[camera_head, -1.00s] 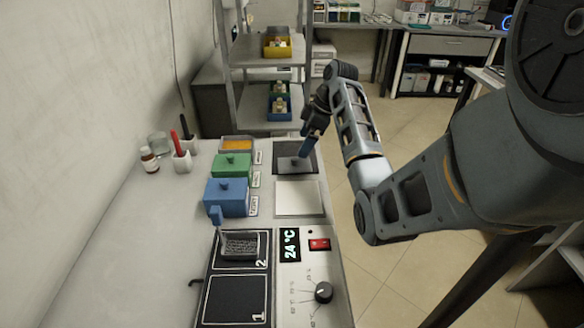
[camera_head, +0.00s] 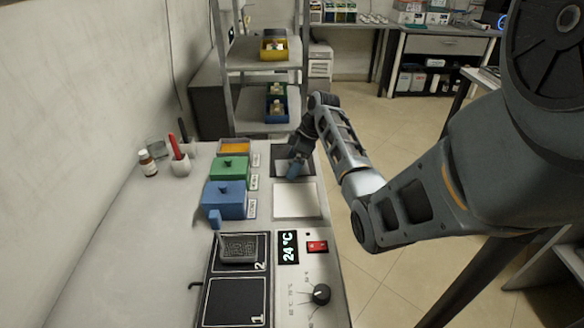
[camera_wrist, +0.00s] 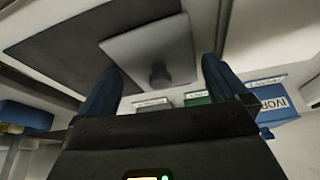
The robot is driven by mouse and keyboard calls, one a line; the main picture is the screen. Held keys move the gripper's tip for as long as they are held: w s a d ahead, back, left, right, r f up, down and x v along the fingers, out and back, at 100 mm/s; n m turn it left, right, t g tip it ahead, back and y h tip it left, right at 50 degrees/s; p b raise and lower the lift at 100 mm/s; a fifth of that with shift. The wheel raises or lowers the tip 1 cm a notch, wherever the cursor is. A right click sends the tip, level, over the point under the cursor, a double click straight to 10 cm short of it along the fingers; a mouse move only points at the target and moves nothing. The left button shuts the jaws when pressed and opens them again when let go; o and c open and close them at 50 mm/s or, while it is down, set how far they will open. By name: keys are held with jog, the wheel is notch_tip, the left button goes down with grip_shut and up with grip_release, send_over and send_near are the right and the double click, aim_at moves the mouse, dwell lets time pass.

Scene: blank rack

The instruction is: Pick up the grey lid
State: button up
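The grey lid (camera_wrist: 180,55) shows in the wrist view as a flat square plate with a round knob at its middle. It lies on a dark mat (camera_wrist: 60,50), and the mat also shows in the head view (camera_head: 306,162) at the far right end of the bench. My gripper (camera_wrist: 161,68) is open, with its two blue fingers spread on either side of the knob; no contact shows. In the head view my gripper (camera_head: 293,172) points down over the mat and hides most of the lid.
Left of the mat stand an open box with orange contents (camera_head: 234,147), a green box (camera_head: 228,170) and a blue box (camera_head: 223,200). A pale square plate (camera_head: 297,201) lies nearer. A shelf rack (camera_head: 231,90) stands behind. A hotplate unit (camera_head: 317,270) is in front.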

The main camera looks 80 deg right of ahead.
jog(key=c, duration=0.8)
jog(key=shift+o, duration=0.2)
